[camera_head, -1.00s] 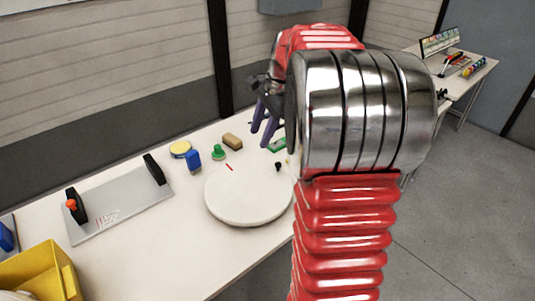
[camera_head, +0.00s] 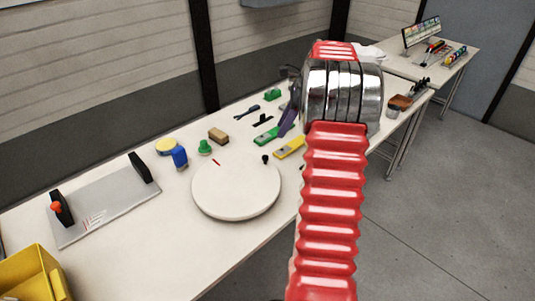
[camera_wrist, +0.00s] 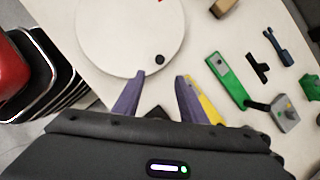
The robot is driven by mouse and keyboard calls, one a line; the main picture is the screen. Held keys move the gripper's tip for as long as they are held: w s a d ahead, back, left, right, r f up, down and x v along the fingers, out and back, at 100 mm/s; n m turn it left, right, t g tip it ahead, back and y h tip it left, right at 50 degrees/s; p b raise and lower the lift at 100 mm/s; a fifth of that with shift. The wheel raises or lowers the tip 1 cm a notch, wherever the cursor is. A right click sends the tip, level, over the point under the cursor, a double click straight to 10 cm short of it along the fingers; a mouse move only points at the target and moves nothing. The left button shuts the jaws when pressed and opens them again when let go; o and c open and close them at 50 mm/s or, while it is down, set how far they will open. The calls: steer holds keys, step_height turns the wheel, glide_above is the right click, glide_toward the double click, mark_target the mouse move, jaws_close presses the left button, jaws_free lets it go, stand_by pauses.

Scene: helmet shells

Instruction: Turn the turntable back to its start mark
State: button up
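The round white turntable (camera_head: 236,195) lies on the bench. A short red line (camera_head: 215,162) shows at its far rim, and a small black knob (camera_head: 265,159) stands near its right rim. My gripper (camera_head: 288,118) is partly hidden by my arm in the head view; a purple finger shows beyond the turntable. In the wrist view the turntable (camera_wrist: 125,38) fills the upper middle. My gripper (camera_wrist: 160,77) is open there, its two purple fingers apart with nothing between them. The black knob (camera_wrist: 159,59) appears just past the fingertips, in line with the gap.
A green-handled tool (camera_wrist: 226,78) and a yellow tool (camera_head: 289,148) lie close to my gripper. A brown block (camera_head: 218,136), green knob-shaped piece (camera_head: 205,147) and blue piece (camera_head: 179,157) stand behind the turntable. A grey plate fixture (camera_head: 105,205) lies left. The bench front is clear.

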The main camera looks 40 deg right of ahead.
mark_target(266, 157)
steer(key=x, duration=1.3)
steer(key=shift+w+a+f, duration=0.15)
steer(key=shift+f, duration=0.2)
steer(key=shift+c, duration=0.4)
jaws_close()
steer(key=shift+a, duration=0.15)
